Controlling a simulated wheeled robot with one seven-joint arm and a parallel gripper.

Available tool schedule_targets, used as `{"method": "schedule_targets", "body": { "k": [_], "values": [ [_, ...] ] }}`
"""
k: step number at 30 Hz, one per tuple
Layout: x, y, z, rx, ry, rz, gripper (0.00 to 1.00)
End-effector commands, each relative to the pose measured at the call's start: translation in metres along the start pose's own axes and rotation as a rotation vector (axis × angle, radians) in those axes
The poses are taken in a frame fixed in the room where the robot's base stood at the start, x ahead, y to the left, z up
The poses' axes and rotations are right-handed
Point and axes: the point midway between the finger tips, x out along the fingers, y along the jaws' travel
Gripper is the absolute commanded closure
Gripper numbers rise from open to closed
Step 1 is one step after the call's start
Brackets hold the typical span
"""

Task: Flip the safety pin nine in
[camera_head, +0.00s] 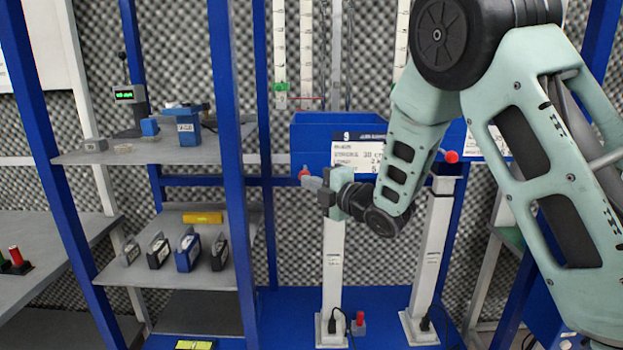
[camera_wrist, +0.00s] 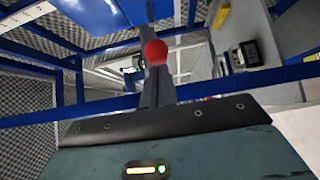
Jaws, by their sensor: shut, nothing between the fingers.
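A red knob (camera_head: 304,172) shows at the top of the left white post (camera_head: 333,270), beside the blue box's lower left corner. My gripper (camera_head: 311,183) is right at this knob, pointing left, with its fingers shut. In the wrist view the red knob (camera_wrist: 155,52) sits just beyond the tips of my shut gripper (camera_wrist: 156,76); whether they touch I cannot tell. A second red knob (camera_head: 451,157) is at the top of the right white post (camera_head: 430,260), on a short light lever. A label (camera_head: 358,152) on the blue box carries a digit that looks like 9.
The blue box (camera_head: 312,135) hangs behind my arm. Blue frame posts (camera_head: 235,170) and grey shelves (camera_head: 165,150) with small instruments stand at the left. A blue base (camera_head: 385,305) lies below the white posts. Foam covers the back wall.

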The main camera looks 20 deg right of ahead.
Motion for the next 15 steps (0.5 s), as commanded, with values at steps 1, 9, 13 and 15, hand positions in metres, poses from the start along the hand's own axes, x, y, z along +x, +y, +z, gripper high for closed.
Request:
{"method": "schedule_targets", "body": {
  "k": [1,9,13,15],
  "values": [
    [0.001,0.0,0.001,0.0,0.0,0.0,1.0],
    [0.001,0.0,0.001,0.0,0.001,0.0,1.0],
    [0.009,-0.003,0.009,-0.002,0.001,0.003,1.0],
    [0.017,-0.004,0.017,-0.001,0.0,0.003,1.0]
  ]
}}
